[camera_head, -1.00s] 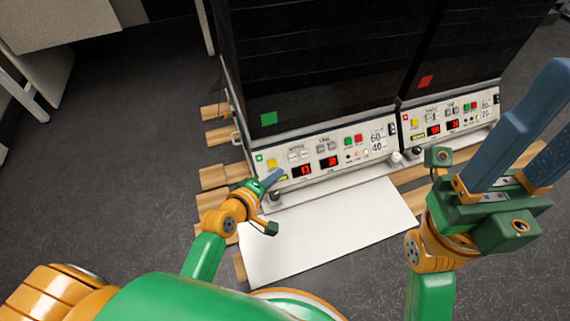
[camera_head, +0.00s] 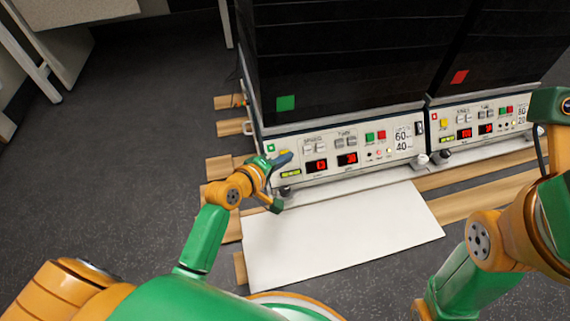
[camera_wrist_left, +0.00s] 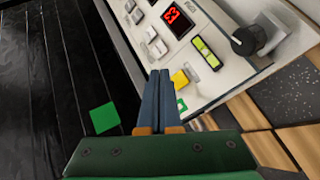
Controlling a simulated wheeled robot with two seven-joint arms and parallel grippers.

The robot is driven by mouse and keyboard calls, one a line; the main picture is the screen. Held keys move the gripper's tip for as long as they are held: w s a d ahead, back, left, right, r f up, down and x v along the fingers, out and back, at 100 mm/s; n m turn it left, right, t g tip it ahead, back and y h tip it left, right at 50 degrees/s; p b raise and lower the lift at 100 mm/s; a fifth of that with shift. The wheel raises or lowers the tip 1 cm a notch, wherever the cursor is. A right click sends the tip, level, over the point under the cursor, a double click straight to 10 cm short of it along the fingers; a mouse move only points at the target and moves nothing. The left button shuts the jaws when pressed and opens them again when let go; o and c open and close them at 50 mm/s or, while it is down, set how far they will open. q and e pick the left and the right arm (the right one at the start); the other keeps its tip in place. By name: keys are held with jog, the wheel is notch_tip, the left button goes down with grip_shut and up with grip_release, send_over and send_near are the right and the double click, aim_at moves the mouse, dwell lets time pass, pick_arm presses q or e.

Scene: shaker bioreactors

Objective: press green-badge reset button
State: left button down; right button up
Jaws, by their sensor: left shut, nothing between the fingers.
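The left shaker's black cabinet carries a green badge (camera_head: 286,103), also at lower left in the left wrist view (camera_wrist_left: 104,118). Below it, the white control panel (camera_head: 327,167) has red displays and several buttons. A yellow button (camera_wrist_left: 180,79) is just right of my left fingertips in the wrist view; in the head view it is partly hidden behind them. I cannot read which button is reset. My left gripper (camera_head: 290,156) is shut and empty, fingers pointing at the panel; contact cannot be told. My right arm is at the right edge, its fingers out of view.
A second shaker with a red badge (camera_head: 459,77) and a similar panel (camera_head: 480,121) stands to the right. A dark knob (camera_wrist_left: 243,42) projects near the yellow button. A white board (camera_head: 340,240) lies before the shakers, over wooden slats (camera_head: 490,197).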

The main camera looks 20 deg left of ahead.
pick_arm(q)
jog(key=shift+w+a+f+b, duration=0.4)
jog(key=shift+w+a+f, duration=0.05)
jog(key=shift+w+f, duration=0.25)
jog(key=shift+f, duration=0.1)
dwell(1.5)
jog(key=shift+w+a+f, duration=0.15)
jog(key=shift+w, duration=0.1)
jog(key=shift+w+a+f+b, duration=0.2)
jog(key=shift+w+f+b, duration=0.05)
jog(key=shift+f+b, duration=0.1)
dwell(0.6)
jog(key=shift+r, duration=0.1)
jog(key=shift+s+d+r+p, duration=0.35)
jog(key=shift+r+p, duration=0.2)
jog(key=shift+p, duration=0.5)
jog(key=shift+s, duration=0.15)
